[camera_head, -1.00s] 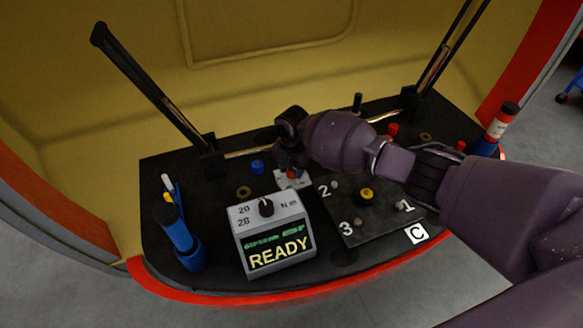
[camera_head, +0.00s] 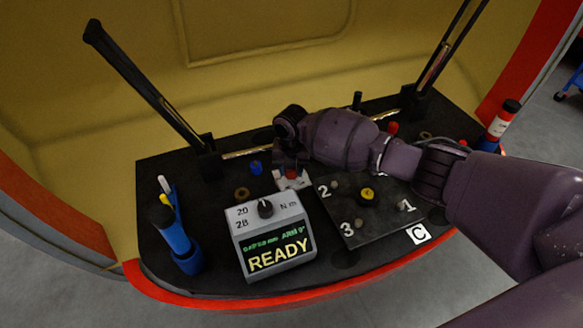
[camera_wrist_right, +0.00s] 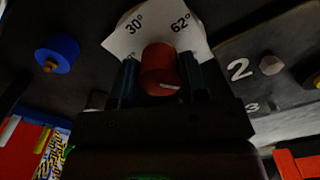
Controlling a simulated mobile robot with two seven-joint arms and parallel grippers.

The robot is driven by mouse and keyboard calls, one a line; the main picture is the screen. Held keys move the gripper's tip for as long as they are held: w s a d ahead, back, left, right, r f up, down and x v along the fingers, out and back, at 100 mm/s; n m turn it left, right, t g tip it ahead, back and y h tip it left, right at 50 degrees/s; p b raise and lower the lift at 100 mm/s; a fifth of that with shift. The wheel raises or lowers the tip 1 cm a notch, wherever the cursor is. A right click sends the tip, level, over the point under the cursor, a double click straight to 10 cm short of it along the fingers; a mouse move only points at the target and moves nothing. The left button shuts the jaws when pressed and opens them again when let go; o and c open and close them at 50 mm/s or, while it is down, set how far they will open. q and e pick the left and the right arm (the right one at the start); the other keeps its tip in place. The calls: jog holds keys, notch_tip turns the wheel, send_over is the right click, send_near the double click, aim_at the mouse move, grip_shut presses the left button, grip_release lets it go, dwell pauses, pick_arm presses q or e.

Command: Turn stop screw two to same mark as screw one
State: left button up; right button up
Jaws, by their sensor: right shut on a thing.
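A red stop screw (camera_wrist_right: 160,70) stands in front of a white card marked 30° and 62° in the right wrist view. A short pale mark shows low on its near face. My right gripper (camera_wrist_right: 163,84) is shut around this screw, one dark finger on each side. In the head view the same screw (camera_head: 291,174) shows as a bit of red below my right gripper (camera_head: 289,164), over the white card (camera_head: 293,183). Another red knob (camera_head: 392,129) stands behind my right forearm; its mark cannot be read. My left gripper is out of view.
A grey READY box (camera_head: 268,232) stands close in front of the held screw. A black plate (camera_head: 370,222) numbered 1, 2, 3 lies to its right. A blue knob (camera_head: 256,167) is at its left. Blue holders (camera_head: 175,235) stand far left.

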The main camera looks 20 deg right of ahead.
jog(key=o, duration=0.9)
jog(key=shift+o, duration=0.2)
jog(key=shift+w+r, duration=0.1)
jog(key=shift+r, duration=0.4)
notch_tip(320, 180, up, 10)
jog(key=p, duration=0.2)
jog(key=shift+f, duration=0.1)
